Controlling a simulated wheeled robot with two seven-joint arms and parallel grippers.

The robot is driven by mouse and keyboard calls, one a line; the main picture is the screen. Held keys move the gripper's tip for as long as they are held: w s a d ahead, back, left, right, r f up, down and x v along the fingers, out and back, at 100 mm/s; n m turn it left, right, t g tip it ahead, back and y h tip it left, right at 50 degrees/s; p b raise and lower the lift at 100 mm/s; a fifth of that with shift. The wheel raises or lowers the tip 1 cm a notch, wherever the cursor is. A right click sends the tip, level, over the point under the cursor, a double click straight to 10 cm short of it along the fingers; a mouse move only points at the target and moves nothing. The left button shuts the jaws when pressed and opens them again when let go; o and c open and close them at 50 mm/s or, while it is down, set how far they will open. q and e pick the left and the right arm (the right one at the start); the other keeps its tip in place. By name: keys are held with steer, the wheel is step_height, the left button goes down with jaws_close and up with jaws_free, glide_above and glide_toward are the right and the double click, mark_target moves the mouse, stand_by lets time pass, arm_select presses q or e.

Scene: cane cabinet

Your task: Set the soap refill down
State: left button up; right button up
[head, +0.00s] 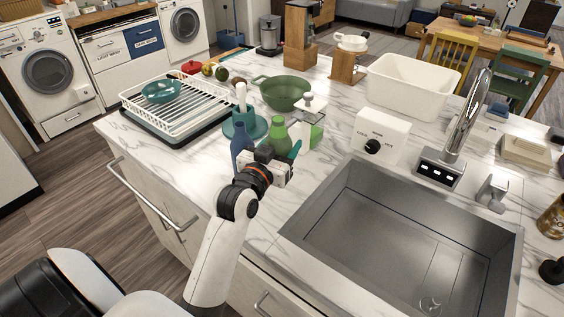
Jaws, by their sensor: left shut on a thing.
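My left gripper (272,163) is over the front part of the marble counter, left of the sink. It is shut on what looks like the soap refill, a green bottle (279,134) showing just beyond the fingers. Its lower part is hidden by the gripper, so I cannot tell whether its base touches the counter. A blue bottle (239,150) stands close on the gripper's left. A teal item (295,150) shows just right of the fingers. My right gripper is not in view.
A teal holder (246,130) with a pale upright item, a green pot (283,92) and a green-based dispenser (312,128) stand close behind. A white dish rack (185,105) is at left. A white control box (379,135) and the sink (400,240) are at right.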

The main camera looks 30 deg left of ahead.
arm_select(q)
steer(key=shift+s+f, duration=0.15)
steer(key=shift+f, duration=0.5)
steer(key=f, duration=0.4)
steer(key=shift+w, duration=0.3)
steer(key=shift+s+f, duration=0.1)
steer(key=shift+f, duration=0.2)
steer(key=shift+f, duration=0.15)
steer(key=o, duration=1.3)
